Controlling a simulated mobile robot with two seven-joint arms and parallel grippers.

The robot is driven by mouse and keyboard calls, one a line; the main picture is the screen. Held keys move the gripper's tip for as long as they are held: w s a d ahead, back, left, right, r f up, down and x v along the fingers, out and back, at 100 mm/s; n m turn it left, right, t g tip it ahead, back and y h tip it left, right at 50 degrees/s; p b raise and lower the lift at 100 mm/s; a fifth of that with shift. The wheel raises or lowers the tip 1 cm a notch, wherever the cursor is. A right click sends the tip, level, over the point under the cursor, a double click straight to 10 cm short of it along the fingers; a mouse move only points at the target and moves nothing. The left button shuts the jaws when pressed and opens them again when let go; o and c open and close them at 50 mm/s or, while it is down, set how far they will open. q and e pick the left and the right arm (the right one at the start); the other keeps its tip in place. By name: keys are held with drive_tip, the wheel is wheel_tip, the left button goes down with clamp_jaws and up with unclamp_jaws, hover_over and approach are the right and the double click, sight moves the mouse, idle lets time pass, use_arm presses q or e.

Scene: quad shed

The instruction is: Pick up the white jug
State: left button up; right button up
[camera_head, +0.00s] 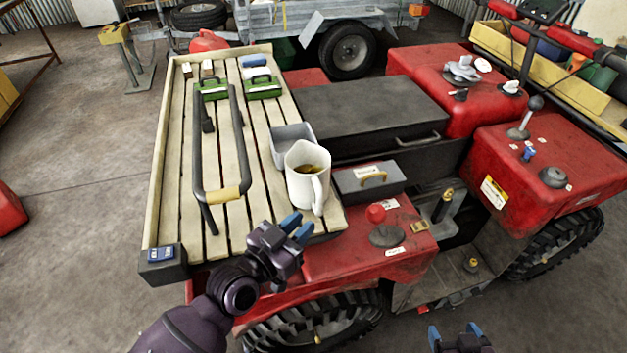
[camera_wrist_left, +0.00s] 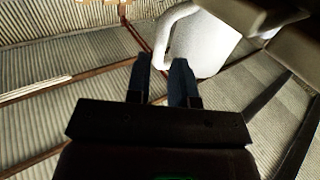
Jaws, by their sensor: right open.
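The white jug (camera_head: 303,187) stands upright at the front right corner of the slatted wooden rack, with brown liquid inside. Its handle faces the front right. My left gripper (camera_head: 297,227) is just in front of the jug, with its blue fingertips apart and nothing between them. In the left wrist view, the jug (camera_wrist_left: 212,48) and its handle lie just beyond the fingertips (camera_wrist_left: 160,62). I cannot tell whether they touch. My right gripper (camera_head: 455,332) is open and empty at the bottom edge, away from the jug.
A black bar frame (camera_head: 196,150) lies on the slats to the left. A red knob (camera_head: 376,213) rises from the red fender.

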sight(317, 209)
use_arm(q)
drive_tip(key=shift+x, duration=4.2)
clamp_jaws()
